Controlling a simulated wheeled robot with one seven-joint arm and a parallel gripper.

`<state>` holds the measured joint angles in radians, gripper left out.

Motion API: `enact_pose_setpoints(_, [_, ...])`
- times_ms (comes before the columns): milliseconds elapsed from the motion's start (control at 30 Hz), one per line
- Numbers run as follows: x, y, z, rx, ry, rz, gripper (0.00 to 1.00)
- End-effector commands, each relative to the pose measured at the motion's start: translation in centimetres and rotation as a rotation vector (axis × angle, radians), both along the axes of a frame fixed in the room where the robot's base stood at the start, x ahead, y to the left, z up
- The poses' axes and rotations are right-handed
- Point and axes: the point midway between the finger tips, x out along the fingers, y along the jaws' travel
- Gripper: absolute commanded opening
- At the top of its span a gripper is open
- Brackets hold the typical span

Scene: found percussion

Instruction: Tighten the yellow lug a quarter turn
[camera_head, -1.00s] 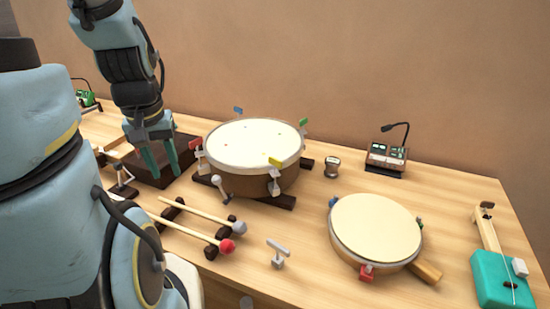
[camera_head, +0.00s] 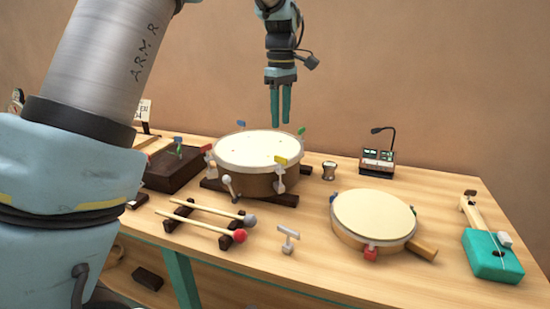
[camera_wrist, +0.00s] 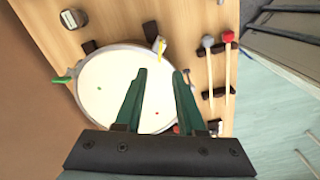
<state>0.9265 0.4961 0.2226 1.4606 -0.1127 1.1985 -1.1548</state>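The yellow lug (camera_head: 281,160) is a small flag-like tab at the front right rim of the large drum (camera_head: 240,176), above a metal bracket. In the wrist view the yellow lug (camera_wrist: 161,45) shows at the drum's (camera_wrist: 90,100) upper right edge. My gripper (camera_head: 281,122) points down above the drumhead, behind the yellow lug and apart from it. Its two teal fingers are parted and empty; in the wrist view my gripper (camera_wrist: 162,72) shows a gap between them. A grey T-shaped key (camera_head: 288,238) stands upright on the table in front of the drum.
Green (camera_head: 301,131), blue (camera_head: 241,124) and red (camera_head: 206,148) lugs also stand round the rim. Two mallets (camera_head: 195,222) lie on dark rests at front left. A smaller drum (camera_head: 373,220), a metal shaker (camera_head: 329,172) and a teal instrument (camera_head: 490,254) are rightward.

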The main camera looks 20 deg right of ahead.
Motion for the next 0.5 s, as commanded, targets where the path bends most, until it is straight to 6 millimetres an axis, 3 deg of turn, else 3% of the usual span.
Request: enact_pose_setpoints(500, [0.0,0.2,-8.4,0.002,0.002,0.0,0.39])
